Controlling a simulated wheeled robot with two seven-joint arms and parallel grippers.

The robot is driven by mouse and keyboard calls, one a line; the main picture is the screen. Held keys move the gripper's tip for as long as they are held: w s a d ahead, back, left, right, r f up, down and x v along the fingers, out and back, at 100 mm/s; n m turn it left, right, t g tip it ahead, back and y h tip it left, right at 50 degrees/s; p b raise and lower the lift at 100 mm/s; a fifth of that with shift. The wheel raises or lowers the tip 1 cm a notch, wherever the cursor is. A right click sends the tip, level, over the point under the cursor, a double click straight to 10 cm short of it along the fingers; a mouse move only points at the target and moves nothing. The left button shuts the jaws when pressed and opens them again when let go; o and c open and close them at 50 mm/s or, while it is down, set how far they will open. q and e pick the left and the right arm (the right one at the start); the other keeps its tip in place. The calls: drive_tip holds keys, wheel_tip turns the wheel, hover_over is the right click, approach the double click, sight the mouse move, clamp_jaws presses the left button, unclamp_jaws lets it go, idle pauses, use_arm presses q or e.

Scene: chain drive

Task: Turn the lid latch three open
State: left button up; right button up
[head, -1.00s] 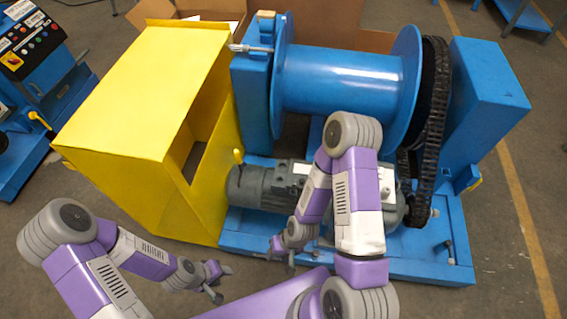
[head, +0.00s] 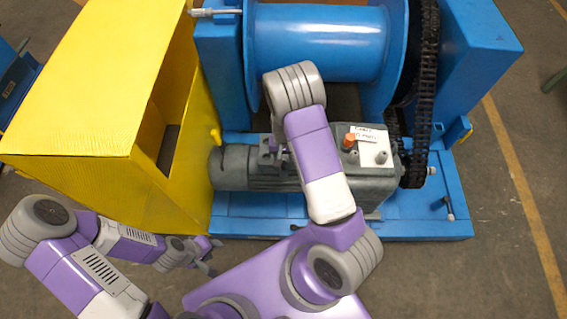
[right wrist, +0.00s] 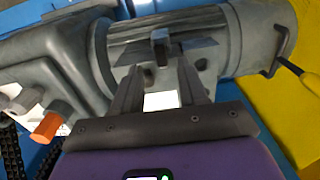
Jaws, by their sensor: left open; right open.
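The grey motor (head: 245,165) lies on the blue base. A small dark upright tab (right wrist: 160,45), possibly a lid latch, stands on its casing in the right wrist view. I cannot tell which part is latch three. My right gripper (right wrist: 162,75) is open, its fingers pointing at the motor, with the tab just beyond and between the fingertips; contact cannot be judged. In the head view my right arm hides much of this gripper and part of the motor. My left gripper (head: 210,258) is open and empty, low at the left, apart from the motor.
An orange-capped knob (head: 349,140) and a white label (head: 374,148) are on the motor's right end. A yellow guard (head: 90,90) stands left, with a small yellow handle (head: 214,136). A blue drum (head: 320,42) and black chain (head: 422,95) rise behind.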

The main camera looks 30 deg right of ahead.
sight(283, 164)
wheel_tip(283, 164, down, 5)
drive_tip(key=shift+r+b, duration=0.2)
drive_tip(key=shift+b, duration=0.4)
drive_tip(key=shift+c, duration=0.4)
clamp_jaws()
